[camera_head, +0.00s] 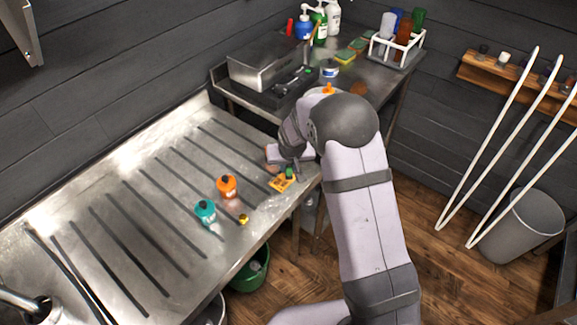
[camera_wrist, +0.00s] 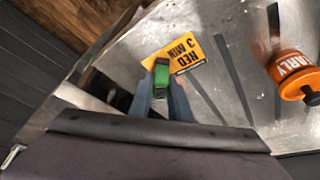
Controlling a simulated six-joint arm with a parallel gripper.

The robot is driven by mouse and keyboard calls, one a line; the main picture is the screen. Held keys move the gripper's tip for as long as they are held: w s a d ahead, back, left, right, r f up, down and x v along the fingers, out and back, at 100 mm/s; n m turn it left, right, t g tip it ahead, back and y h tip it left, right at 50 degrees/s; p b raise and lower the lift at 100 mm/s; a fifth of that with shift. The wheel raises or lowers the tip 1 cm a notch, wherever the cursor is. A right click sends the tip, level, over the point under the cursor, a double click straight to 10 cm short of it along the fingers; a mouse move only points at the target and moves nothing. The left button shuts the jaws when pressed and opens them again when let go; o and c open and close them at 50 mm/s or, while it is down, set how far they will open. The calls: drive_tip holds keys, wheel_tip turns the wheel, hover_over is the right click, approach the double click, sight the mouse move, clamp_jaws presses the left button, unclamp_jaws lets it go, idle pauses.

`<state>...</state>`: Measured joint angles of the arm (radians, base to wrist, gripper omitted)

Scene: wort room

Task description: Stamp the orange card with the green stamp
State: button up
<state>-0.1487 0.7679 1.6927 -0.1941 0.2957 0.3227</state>
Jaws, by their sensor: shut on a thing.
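The orange card (camera_wrist: 185,48) lies flat on the ribbed metal counter, with dark print reading "RED 3 MIN" in the wrist view. In the head view the card (camera_head: 280,184) is near the counter's right end. The green stamp (camera_wrist: 161,75) is between my fingers, and its green top also shows in the head view (camera_head: 289,172). My gripper (camera_wrist: 162,88) is shut on the stamp. The stamp overlaps the card's near edge in the wrist view. Its underside is hidden, so I cannot tell whether it touches the card.
An orange bottle (camera_head: 227,187) and a teal bottle (camera_head: 205,211) stand left of the card. A small yellow object (camera_head: 243,219) is near the counter's front edge. A metal box (camera_head: 264,65) and a white rack (camera_head: 397,45) are on the back counter. The left counter is mostly clear.

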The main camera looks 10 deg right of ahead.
idle(0.5)
drive_tip(key=shift+r+p, duration=2.4)
drive_tip(key=shift+r, duration=1.1)
drive_tip(key=shift+f, duration=0.1)
